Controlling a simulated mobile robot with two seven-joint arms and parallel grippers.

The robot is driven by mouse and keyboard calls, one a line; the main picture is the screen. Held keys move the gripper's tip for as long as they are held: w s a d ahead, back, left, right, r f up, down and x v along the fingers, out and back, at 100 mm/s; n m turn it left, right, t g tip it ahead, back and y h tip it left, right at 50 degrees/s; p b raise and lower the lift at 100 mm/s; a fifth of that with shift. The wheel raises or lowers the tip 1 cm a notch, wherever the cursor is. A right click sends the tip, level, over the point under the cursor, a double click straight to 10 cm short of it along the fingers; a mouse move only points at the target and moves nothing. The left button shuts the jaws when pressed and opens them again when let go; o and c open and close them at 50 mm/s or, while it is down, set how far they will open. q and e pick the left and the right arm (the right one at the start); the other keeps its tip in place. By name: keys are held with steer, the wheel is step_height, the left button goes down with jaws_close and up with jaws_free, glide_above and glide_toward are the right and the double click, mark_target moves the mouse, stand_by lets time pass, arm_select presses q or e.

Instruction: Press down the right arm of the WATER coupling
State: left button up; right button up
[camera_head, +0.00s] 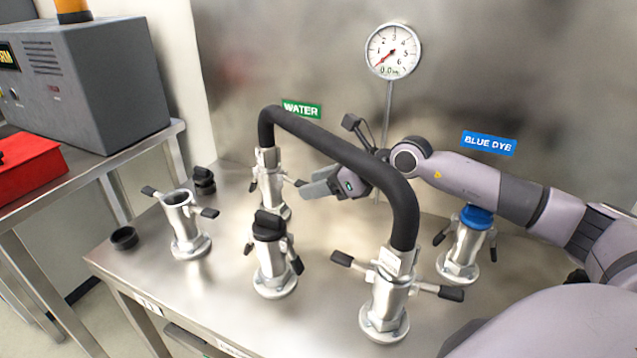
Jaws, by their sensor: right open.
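The WATER coupling (270,188) is a silver upright fitting at the back, below the green WATER label (301,109). A black hose (335,146) is seated in its top. Its right arm (299,183) has a dark tip and sticks out to the right, nearly level. Its left arm (252,186) hangs down along its side. My right gripper (318,187) is open and empty, just right of the right arm's tip; whether they touch I cannot tell. The hose passes in front of my right arm. My left gripper is out of view.
The hose ends in a front coupling (386,300) with both arms out. A black-capped coupling (271,262), an open coupling (184,226) and a blue-capped coupling (463,249) stand around. A gauge (393,51) rises behind. Loose caps lie at the left.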

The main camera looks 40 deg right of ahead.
steer(key=b+v, duration=0.1)
steer(key=v, duration=0.6)
stand_by(0.3)
steer(key=shift+s, duration=0.1)
